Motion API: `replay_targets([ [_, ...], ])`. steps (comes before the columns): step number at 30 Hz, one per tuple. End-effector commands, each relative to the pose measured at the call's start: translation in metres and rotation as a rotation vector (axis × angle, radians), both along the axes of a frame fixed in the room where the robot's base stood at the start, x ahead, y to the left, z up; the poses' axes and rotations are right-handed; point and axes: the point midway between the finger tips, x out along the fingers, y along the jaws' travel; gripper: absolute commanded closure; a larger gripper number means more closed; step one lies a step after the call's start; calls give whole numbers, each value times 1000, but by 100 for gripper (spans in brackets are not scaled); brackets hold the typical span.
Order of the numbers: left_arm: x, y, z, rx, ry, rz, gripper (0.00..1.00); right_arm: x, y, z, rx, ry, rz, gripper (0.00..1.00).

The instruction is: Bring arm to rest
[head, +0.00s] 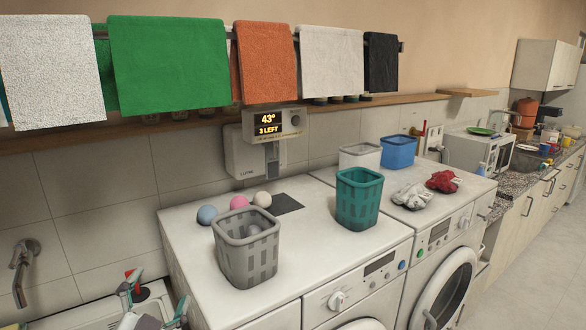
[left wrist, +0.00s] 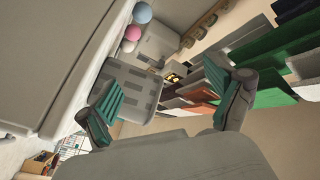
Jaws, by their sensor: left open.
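My left gripper (head: 154,296) is at the bottom left of the head view, over the sink area and left of the washing machines. Its two teal-padded fingers are spread apart with nothing between them. They also show in the left wrist view (left wrist: 165,82), wide open, with the grey basket and wall beyond them. The lower part of the gripper is cut off by the head picture's edge. My right gripper is not in either view.
A grey basket (head: 247,259) with a ball inside stands on the left machine, near blue (head: 207,215), pink (head: 239,203) and cream (head: 262,199) balls. A teal basket (head: 358,204) stands to its right. Towels (head: 168,65) hang above. A tap (head: 22,262) juts out at far left.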

Motion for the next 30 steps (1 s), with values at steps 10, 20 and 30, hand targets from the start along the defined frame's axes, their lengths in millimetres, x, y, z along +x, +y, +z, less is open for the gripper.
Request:
replay_targets([
  [10,-131,-5,-204,-365,802,215,7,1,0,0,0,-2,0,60],
  [20,-243,-29,-267,-500,1234,308,7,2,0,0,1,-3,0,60],
  [30,-252,-37,-369,-512,1353,331,7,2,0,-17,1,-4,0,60],
])
